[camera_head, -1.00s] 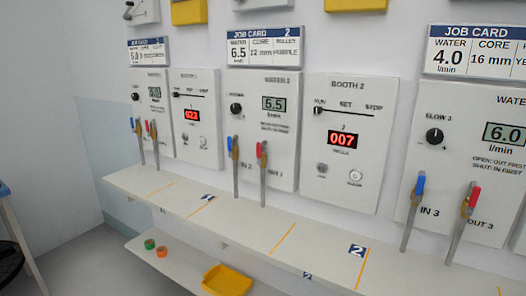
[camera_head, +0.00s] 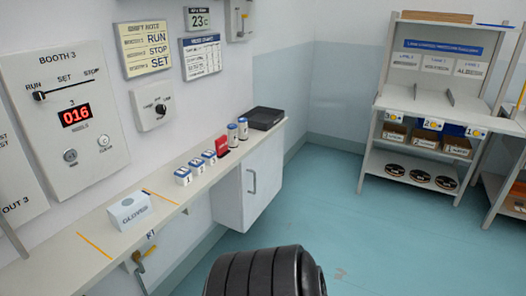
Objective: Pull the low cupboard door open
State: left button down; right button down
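The low cupboard (camera_head: 228,199) is a white box under the right end of the wall shelf. Its door (camera_head: 263,186) faces right into the room and looks shut. A grey vertical bar handle (camera_head: 251,181) is on it. Neither of my grippers is in view. A black ribbed, rounded part, seemingly one of my arm links, rises at the bottom middle, in front of and below the cupboard. It is apart from the cupboard in the picture.
On the wall shelf (camera_head: 100,246) stand a glove box (camera_head: 130,210), several small blue-and-white boxes, a red item (camera_head: 222,147), two canisters and a black case (camera_head: 266,118). A rack (camera_head: 367,150) stands at the back right. The teal floor (camera_head: 330,220) between is clear.

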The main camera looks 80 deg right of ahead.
aim_at(261, 173)
jog(key=z, duration=2.75)
